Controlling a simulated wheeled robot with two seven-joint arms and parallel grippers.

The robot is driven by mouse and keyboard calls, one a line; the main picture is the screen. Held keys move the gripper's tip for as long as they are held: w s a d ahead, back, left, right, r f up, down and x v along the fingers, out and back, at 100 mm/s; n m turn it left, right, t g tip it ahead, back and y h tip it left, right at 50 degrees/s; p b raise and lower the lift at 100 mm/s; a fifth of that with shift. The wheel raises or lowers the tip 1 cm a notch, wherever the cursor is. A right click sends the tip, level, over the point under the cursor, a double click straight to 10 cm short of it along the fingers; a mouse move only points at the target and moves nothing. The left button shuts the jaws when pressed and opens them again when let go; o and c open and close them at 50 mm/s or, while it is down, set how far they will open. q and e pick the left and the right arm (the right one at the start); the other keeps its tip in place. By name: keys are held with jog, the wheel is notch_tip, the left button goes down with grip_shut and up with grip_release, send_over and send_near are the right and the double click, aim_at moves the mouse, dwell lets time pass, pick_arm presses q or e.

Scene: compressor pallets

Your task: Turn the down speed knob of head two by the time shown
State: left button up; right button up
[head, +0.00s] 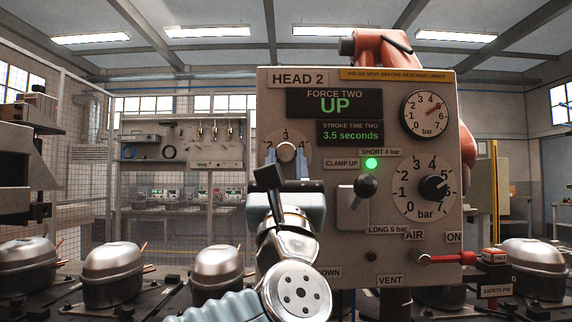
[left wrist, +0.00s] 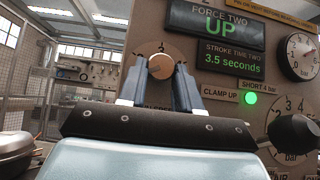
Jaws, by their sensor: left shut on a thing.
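The head two panel (head: 330,222) is a grey box labelled HEAD 2. Its display (head: 335,104) reads FORCE TWO UP, and a second display (head: 350,132) reads STROKE TIME TWO 3.5 seconds. My left gripper (head: 287,160) is shut on this knob, one finger on each side. In the left wrist view the knob (left wrist: 161,66) shows between the two blue-grey fingers. The dial's lower lettering is mostly hidden by the gripper. My right gripper is not in view.
A black lever (head: 364,187) stands beside a lit green lamp (head: 371,163). A pressure knob (head: 437,187) and a gauge (head: 427,114) are at the right. A red-handled valve (head: 450,258) sticks out low. Several compressors (head: 113,273) stand in front; mesh fencing is at left.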

pick_arm(q)
jog(key=shift+a+f+m+h+b, duration=0.1)
jog(key=shift+m+h+b, duration=0.35)
jog(key=shift+m+h, duration=0.25)
jog(key=shift+a+f+m+h+b, duration=0.1)
jog(key=shift+m+h+b, duration=0.35)
jog(key=shift+m+h, duration=0.25)
jog(key=m+h+b, duration=0.1)
jog(key=m+h, duration=0.1)
jog(key=m, duration=0.1)
jog(key=shift+a+g+h, duration=0.15)
jog(key=shift+g+h, duration=0.25)
jog(key=m+h, duration=0.1)
jog(key=m+g+h, duration=0.1)
jog(key=m, duration=0.1)
jog(key=m+g+h+b, duration=0.1)
jog(key=h, duration=0.1)
jog(key=shift+a+r+m, duration=0.15)
jog(key=shift+r+m, duration=0.1)
jog(key=shift+m, duration=0.15)
jog(key=shift+a+r+m+g+h, duration=0.15)
jog(key=shift+m+g+h, duration=1.05)
jog(key=shift+m, duration=0.8)
jog(key=o, duration=1)
jog(key=shift+m, duration=0.3)
jog(key=shift+o, duration=0.2)
